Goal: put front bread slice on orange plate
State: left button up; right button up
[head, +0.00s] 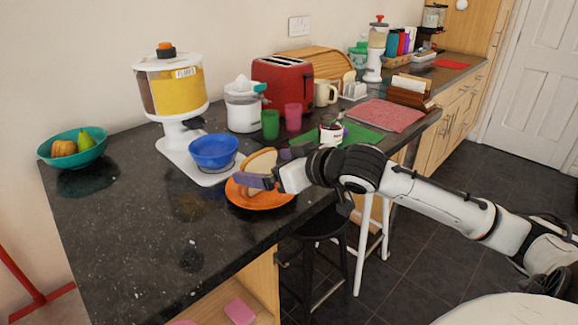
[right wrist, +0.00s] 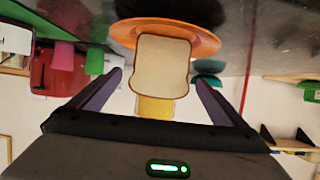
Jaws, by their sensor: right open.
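A bread slice (head: 262,160) with a brown crust shows at the orange plate (head: 262,203), partly hidden by my right gripper (head: 270,167). In the right wrist view the pale face of the slice (right wrist: 162,65) stands in front of the orange plate (right wrist: 207,44), its edge overlapping the rim. My right gripper is open, with one finger on each side of the slice in that view and a gap on both sides. The slice looks upright or tilted; whether it rests on the plate is hard to tell. My left gripper is not in view.
A blue bowl (head: 214,150) sits under the cereal dispenser (head: 172,88), just behind the plate. Green (head: 271,125) and pink (head: 293,117) cups, a jar (head: 331,129) and a green mat (head: 362,135) lie farther right. The counter left of the plate is clear.

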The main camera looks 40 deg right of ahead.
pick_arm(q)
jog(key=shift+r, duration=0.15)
pick_arm(e)
jog(key=v, duration=0.9)
dwell(0.4)
